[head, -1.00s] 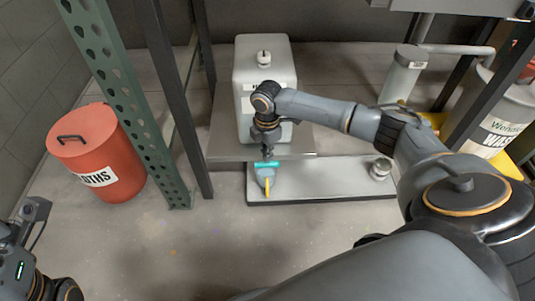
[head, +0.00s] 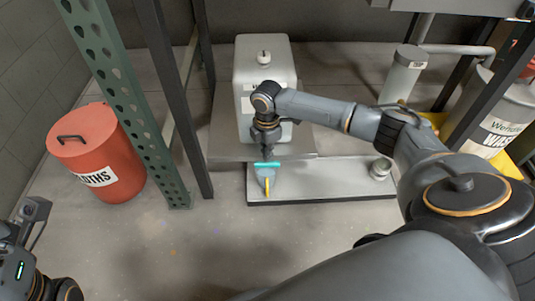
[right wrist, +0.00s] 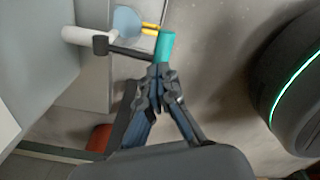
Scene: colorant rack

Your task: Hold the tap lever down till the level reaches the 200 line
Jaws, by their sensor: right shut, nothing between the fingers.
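The white tank (head: 264,75) stands on the grey shelf. Its tap lever, a dark bar with a teal end (right wrist: 166,46), reaches out from the pale spout (right wrist: 82,36) in the right wrist view. My right gripper (right wrist: 160,76) is shut and empty, its tips at or just beside the teal end; contact is unclear. In the head view it points down at the lever (head: 267,164). A bluish jug (head: 264,180) with a yellow handle stands below; its 200 line and level cannot be read. Part of my left gripper (head: 33,212) shows at the lower left; its jaws are unclear.
A red cloths bin (head: 97,150) stands left, beside a green perforated post (head: 130,95). A small metal cup (head: 380,168) sits on the low tray (head: 320,185). A waste drum (head: 490,125) stands right. The floor in front is clear.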

